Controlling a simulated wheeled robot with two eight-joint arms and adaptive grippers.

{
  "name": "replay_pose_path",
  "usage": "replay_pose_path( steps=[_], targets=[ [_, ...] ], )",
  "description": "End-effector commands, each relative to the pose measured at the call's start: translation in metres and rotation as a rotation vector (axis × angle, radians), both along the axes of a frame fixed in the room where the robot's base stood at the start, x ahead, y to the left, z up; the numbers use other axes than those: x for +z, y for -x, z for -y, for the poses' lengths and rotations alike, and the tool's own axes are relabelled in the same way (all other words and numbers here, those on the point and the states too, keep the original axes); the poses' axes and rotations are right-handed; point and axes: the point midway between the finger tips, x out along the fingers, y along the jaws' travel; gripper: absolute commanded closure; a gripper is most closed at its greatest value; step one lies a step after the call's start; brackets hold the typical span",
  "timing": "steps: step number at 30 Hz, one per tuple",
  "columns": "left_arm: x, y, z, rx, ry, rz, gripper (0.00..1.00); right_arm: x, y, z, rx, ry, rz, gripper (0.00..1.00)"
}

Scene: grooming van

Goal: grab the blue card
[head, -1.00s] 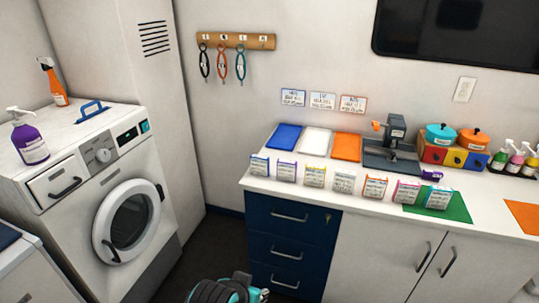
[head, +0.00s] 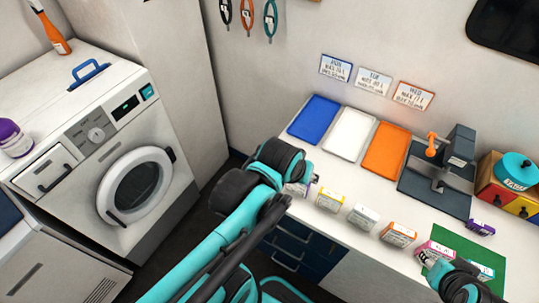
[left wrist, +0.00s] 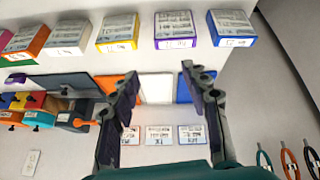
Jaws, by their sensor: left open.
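The blue card (left wrist: 232,28), a small white box-like card with a blue edge, stands at the end of a card row and shows at the top right of the left wrist view. In the head view my left arm hides it. My left gripper (left wrist: 160,76) is open and empty, with its fingers over the counter, apart from the blue card. In the head view its fingers are mostly hidden behind my wrist. My right gripper (head: 428,258) is at the lower right by the pink card; its jaws are too small to read.
The purple card (left wrist: 177,29) stands beside the blue one, then the yellow card (left wrist: 120,33) and several others. Blue (head: 314,119), white (head: 350,133) and orange (head: 385,149) trays lie behind the row. A grey clamp-like device (head: 445,165) stands to their right. Small signs (head: 374,81) hang on the wall.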

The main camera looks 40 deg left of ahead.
Motion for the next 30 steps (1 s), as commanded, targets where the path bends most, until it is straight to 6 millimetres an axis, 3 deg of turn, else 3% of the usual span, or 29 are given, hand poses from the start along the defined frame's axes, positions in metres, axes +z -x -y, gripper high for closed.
replay_pose_path(
  steps=[1,5,13,18,23,30],
  targets=[
    [0.010,-0.008,-0.009,0.079,0.032,-0.028,0.53,0.012,0.000,0.000,0.000,0.000,0.000,0.60],
    [-0.001,-0.020,-0.031,0.296,0.118,-0.107,0.53,0.009,0.000,0.000,0.000,0.000,0.000,0.60],
    [-0.042,-0.045,-0.092,0.873,0.294,-0.287,0.53,0.008,0.000,0.000,0.000,0.000,0.000,0.60],
    [-0.072,-0.050,-0.126,1.194,0.362,-0.371,0.53,0.008,0.000,0.000,0.000,0.000,0.000,0.60],
    [-0.087,-0.050,-0.139,1.336,0.384,-0.406,0.53,0.008,0.000,0.000,0.000,0.000,0.000,0.60],
    [-0.114,-0.049,-0.142,1.362,0.388,-0.411,0.53,-0.001,0.000,0.000,0.000,0.000,0.000,0.60]
  ],
)
